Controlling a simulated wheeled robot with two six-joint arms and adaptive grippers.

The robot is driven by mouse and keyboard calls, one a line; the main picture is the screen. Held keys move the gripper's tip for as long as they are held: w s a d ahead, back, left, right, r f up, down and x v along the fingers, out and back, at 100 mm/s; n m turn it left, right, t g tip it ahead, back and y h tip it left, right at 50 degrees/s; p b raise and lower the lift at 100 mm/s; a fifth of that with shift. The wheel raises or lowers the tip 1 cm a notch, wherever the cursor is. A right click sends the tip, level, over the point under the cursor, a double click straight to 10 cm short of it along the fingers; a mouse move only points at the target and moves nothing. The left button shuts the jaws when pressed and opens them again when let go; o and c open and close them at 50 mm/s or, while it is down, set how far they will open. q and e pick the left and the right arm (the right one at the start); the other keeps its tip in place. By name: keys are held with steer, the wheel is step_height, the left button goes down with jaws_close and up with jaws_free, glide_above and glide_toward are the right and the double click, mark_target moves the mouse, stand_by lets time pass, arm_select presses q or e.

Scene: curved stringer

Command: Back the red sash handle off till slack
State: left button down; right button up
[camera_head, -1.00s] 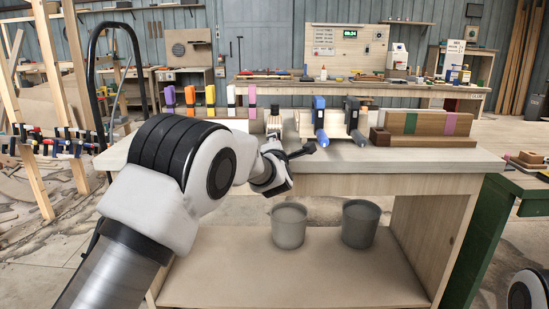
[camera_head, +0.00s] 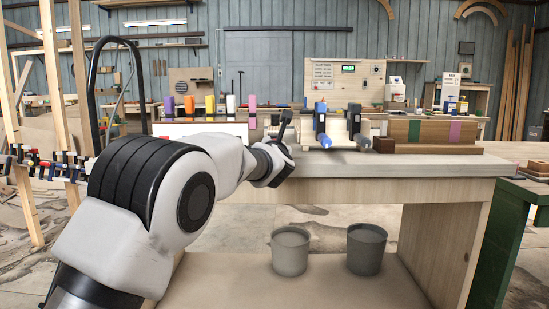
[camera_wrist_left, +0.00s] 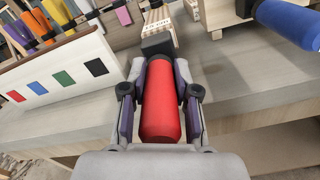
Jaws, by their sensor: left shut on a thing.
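In the left wrist view the red sash handle (camera_wrist_left: 160,105) is a thick red cylinder running from a dark clamp head (camera_wrist_left: 157,44) back toward my wrist. My left gripper (camera_wrist_left: 160,92) has one finger on each side of the handle and is shut on it. In the head view my left gripper (camera_head: 282,130) is at the bench's front edge, left of the blue-handled clamp (camera_head: 321,122). There the red handle is hidden behind my gripper and wrist. My right gripper is out of view.
The blue handle (camera_wrist_left: 290,22) is close on the right in the wrist view. A white board with coloured squares (camera_wrist_left: 55,80) and several coloured handles stand to the left. A grey-handled clamp (camera_head: 357,125) and wooden blocks (camera_head: 430,132) sit further right. Two buckets (camera_head: 290,250) stand below.

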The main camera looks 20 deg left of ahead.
arm_select(q)
steer(key=shift+r+n+b, duration=0.3)
steer(key=shift+n+b, duration=0.35)
steer(key=shift+n, duration=0.25)
steer(key=shift+r, duration=0.1)
steer(key=c, duration=1.3)
jaws_free()
steer(key=o, duration=0.4)
steer(key=shift+o, duration=0.2)
steer(key=shift+w+f, duration=0.1)
steer(key=shift+f, duration=0.15)
steer(key=v, duration=1.2)
